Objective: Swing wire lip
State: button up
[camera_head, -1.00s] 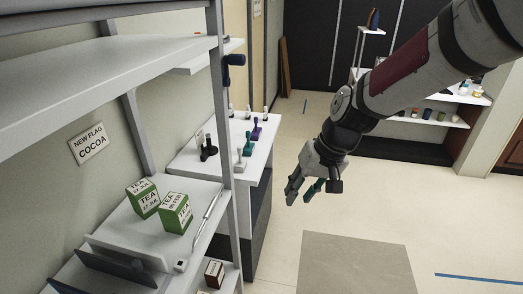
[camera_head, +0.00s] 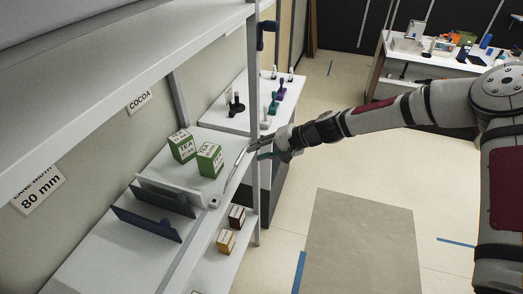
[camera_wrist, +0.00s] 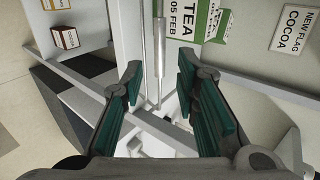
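The wire lip (camera_head: 237,168) is a thin pale metal rod along the front edge of the shelf that holds the tea boxes. In the wrist view the wire lip (camera_wrist: 158,48) runs down the picture, its lower end lying between my fingers. My gripper (camera_head: 258,149) is at the shelf's front edge, by the far end of the rod. In the wrist view my gripper (camera_wrist: 160,72) is open, with one green-padded finger on each side of the rod and visible gaps. I cannot tell its exact distance from the rod.
Two green tea boxes (camera_head: 209,160) stand on the shelf (camera_head: 222,136) behind the rod. A shelf upright (camera_head: 252,190) stands close to my gripper. Small brown and yellow boxes (camera_head: 226,241) sit on the lower shelf. The floor in front (camera_head: 350,240) is clear.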

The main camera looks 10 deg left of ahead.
aim_at(242, 157)
jog(key=b+x, duration=0.2)
jog(key=x, duration=0.5)
jog(key=shift+a+f+b, duration=0.15)
jog(key=shift+f+b, duration=0.05)
jog(key=shift+b, duration=0.15)
jog(key=shift+r, duration=0.1)
grip_shut()
jog(key=shift+a, duration=0.15)
jog(key=shift+a+r, duration=0.15)
jog(key=shift+a, duration=0.6)
jog(key=shift+o, duration=0.9)
grip_release()
jog(key=shift+d, duration=0.15)
